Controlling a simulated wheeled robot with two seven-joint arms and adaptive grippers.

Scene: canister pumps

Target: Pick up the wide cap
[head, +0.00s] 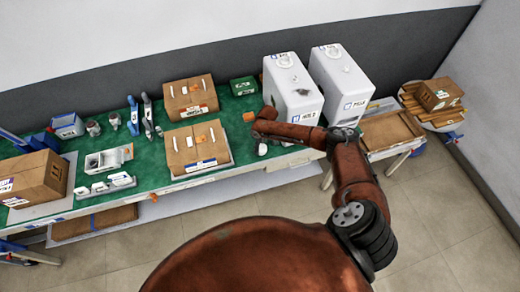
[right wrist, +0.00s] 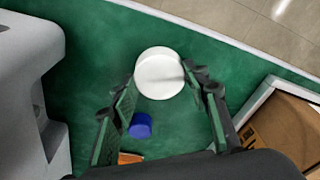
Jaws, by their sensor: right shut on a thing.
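The wide cap is a round white disc; it shows in the right wrist view (right wrist: 160,73) between the fingertips of my right gripper (right wrist: 162,78). The fingers are shut on its sides, low over the green mat. In the head view the cap (head: 262,149) is a small white spot near the front of the bench, just below my right gripper (head: 264,132), whose fingers are hard to make out there. I cannot tell whether the cap still touches the mat. My left gripper is not in view.
Two white canisters (head: 292,92) (head: 341,84) stand behind and right of my gripper. A small blue cap (right wrist: 141,125) lies close to the fingers. An orange piece (right wrist: 130,158) is nearby. A cardboard box (head: 197,148) stands to the left. The bench's front edge is close.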

